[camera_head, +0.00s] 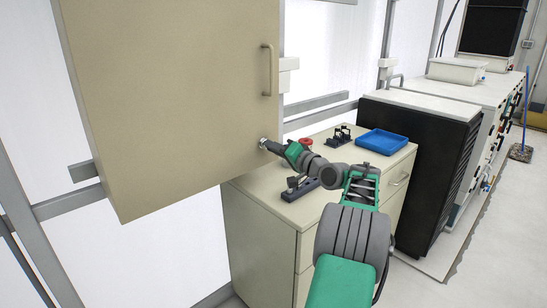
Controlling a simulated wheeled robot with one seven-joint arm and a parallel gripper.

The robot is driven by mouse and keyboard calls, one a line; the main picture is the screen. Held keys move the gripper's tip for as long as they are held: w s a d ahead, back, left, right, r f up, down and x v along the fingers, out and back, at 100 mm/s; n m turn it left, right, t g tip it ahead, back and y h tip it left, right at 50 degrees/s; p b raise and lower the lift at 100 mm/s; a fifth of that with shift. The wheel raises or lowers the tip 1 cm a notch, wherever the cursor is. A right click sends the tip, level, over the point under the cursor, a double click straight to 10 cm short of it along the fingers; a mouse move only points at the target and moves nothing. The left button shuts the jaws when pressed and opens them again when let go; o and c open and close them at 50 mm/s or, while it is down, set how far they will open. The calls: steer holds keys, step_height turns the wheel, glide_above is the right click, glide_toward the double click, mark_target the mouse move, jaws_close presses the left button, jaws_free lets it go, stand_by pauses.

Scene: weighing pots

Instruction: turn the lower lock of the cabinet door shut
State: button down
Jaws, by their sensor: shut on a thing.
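The cabinet door (170,90) is a large beige panel at the upper left, with a vertical bar handle (268,70) near its right edge. The lower lock (263,142) is a small metallic knob near the door's lower right edge. My gripper (267,145) reaches it from the right and is shut on it. The fingertips and the lock are small here, and the lock is partly hidden by the gripper. Whether the lock is turned cannot be told.
Below right stands a beige drawer unit (260,240) with a blue tray (382,141), a black rack (338,137), a dark tool-like object (299,188) and a red round item (306,142) on top. A black-sided cabinet (425,160) stands to its right.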

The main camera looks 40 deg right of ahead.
steer(key=n+b, duration=0.9)
steer(key=n, duration=0.1)
steer(key=shift+f+n, duration=0.15)
steer(key=shift+n, duration=0.15)
steer(key=shift+n+b, duration=0.3)
steer(key=c, duration=1.5)
jaws_free()
steer(key=s, duration=0.7)
steer(key=shift+s+d+p, duration=0.1)
steer(key=shift+s+p, duration=0.2)
steer(key=shift+s, duration=0.1)
